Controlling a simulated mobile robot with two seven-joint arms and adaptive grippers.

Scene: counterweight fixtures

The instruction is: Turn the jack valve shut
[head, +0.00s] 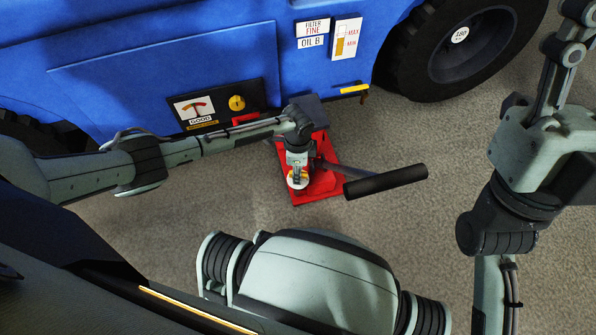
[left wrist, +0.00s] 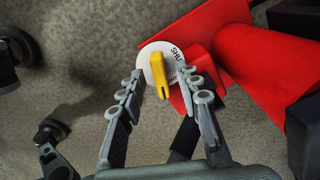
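The red jack (head: 318,188) stands on the floor beside the blue vehicle. Its valve is a white disc (head: 291,183) with a yellow handle. In the left wrist view the disc (left wrist: 146,55) carries lettering starting "SHU" at its upper right, and the yellow handle (left wrist: 158,78) points down. My left gripper (left wrist: 162,84) is open, with its fingertips apart on either side of the handle, near the disc's lower edge. I cannot tell whether they touch it. In the head view my left gripper (head: 297,172) is over the valve. My right gripper (head: 562,65) is raised at the right, partly cut off.
The jack's black-gripped lever (head: 386,182) sticks out to the right. The blue vehicle (head: 160,75) fills the back, with a gauge panel (head: 218,104) and a black tyre (head: 425,60).

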